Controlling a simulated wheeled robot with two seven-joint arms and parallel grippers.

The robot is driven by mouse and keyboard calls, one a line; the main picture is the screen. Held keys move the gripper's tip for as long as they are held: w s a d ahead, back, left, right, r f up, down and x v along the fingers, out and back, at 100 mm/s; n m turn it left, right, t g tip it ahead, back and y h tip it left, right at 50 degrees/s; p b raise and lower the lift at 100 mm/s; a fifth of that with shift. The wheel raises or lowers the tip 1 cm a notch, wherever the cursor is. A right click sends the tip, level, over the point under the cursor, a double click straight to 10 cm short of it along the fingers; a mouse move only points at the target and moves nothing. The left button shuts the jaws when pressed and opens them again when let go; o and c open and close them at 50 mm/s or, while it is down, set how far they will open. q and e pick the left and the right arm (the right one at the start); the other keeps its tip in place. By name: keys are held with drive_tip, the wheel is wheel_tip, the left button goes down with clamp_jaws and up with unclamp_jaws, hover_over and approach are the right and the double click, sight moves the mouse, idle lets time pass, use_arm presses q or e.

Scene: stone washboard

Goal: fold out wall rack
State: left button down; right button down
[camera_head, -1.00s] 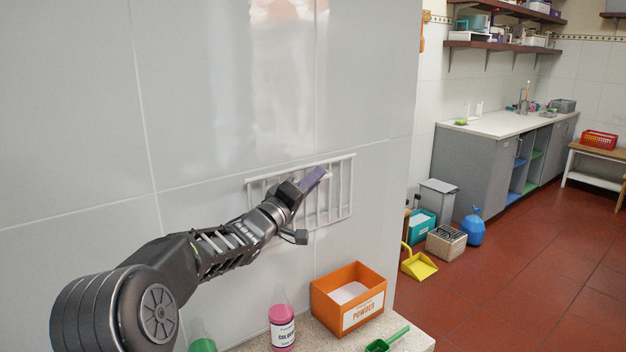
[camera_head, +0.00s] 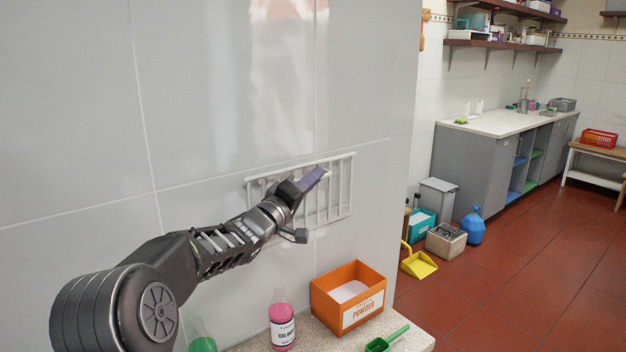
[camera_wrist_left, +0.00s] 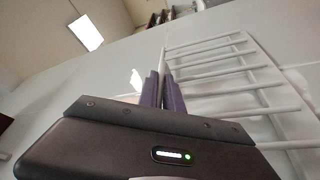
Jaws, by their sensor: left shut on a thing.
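The wall rack (camera_head: 343,187) is a white frame with several bars, folded close against the grey tiled wall in the head view. It also shows in the left wrist view (camera_wrist_left: 235,75), running up the right side. My left gripper (camera_head: 314,178) is at the rack, its purple fingers near the upper part. In the left wrist view my left gripper (camera_wrist_left: 162,92) is shut on a rail of the rack, which passes between the fingertips. The gripper and forearm hide the rack's left part in the head view. My right gripper is not in view.
Below the rack, a stone ledge (camera_head: 408,341) holds an orange powder box (camera_head: 322,305), a bottle with pink liquid (camera_head: 282,330), a green bottle (camera_head: 203,343) and a green scoop (camera_head: 378,345). Open red floor (camera_head: 530,260) lies to the right of the wall's edge.

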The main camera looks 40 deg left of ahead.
use_arm(q)
drive_tip(key=shift+f, duration=0.1)
idle(0.7)
drive_tip(key=s+d+f+m+h+b, duration=0.3)
drive_tip(key=d+f+m+h+b, duration=0.6)
drive_tip(key=f+m+b, duration=0.5)
drive_tip(key=shift+s+d+m+b, duration=0.15)
drive_tip(key=shift+d+m+b, duration=0.9)
drive_tip(key=shift+m+b, duration=2.85)
drive_tip(key=shift+n+b, duration=0.85)
drive_tip(key=shift+n, duration=0.05)
drive_tip(key=shift+r, duration=0.1)
drive_tip(key=c, duration=1.8)
unclamp_jaws()
